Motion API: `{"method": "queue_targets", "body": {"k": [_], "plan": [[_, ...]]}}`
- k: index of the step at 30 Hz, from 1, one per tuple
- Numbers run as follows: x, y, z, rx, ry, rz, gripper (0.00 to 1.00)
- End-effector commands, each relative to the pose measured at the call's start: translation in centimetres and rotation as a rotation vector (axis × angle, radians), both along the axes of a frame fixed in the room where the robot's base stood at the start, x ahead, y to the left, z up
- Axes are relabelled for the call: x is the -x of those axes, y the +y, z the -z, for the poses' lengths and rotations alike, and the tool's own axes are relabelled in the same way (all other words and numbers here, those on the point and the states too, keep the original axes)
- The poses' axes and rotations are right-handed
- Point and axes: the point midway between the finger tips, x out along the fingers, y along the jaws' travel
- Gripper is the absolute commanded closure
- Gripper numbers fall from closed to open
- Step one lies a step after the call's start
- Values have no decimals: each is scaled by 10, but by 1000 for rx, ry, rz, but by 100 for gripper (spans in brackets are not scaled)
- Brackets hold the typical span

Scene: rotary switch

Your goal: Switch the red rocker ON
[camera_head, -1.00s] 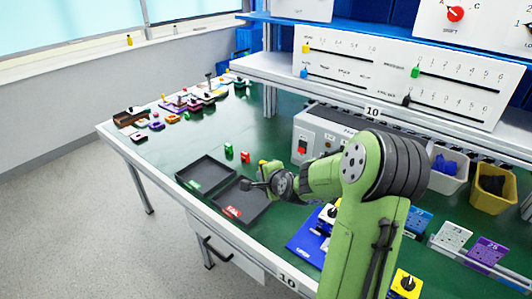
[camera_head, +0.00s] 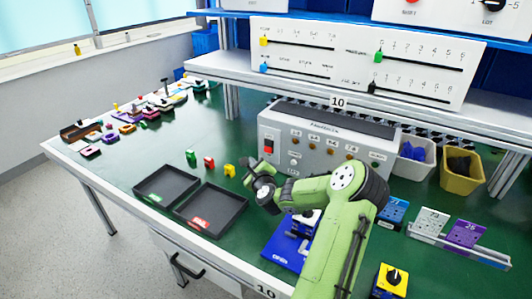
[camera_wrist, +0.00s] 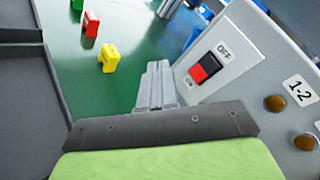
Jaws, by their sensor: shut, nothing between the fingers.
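The red rocker (camera_head: 268,146) sits on the left end of the front face of a grey panel box (camera_head: 330,127). In the wrist view the rocker (camera_wrist: 204,68) is red and black in a white plate, with OFF at its upper end and ON at its lower end. The red part is toward the ON end; I cannot tell which end is pressed in. My gripper (camera_head: 252,166) is shut and empty, in front of the box's left end. In the wrist view its fingers (camera_wrist: 155,72) are together, left of the rocker and apart from it in the picture.
Green (camera_head: 190,158), red (camera_head: 209,162) and yellow (camera_head: 230,171) blocks stand left of my gripper. Two dark trays (camera_head: 167,184) lie at the table's front edge. A blue fixture (camera_head: 285,246) is beside my arm. A shelf overhangs behind the box.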

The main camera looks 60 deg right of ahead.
Motion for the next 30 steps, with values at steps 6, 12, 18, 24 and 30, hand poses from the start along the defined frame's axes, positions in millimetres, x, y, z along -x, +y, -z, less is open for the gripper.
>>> {"method": "queue_targets", "body": {"k": [6,12,18,24,30], "plan": [[-2,-34,7,2,1,3,100],[-5,-58,9,0,1,2,100],[-6,-67,10,1,2,0,100],[-6,-67,10,1,2,0,100],[-6,-67,10,1,2,0,100]]}}
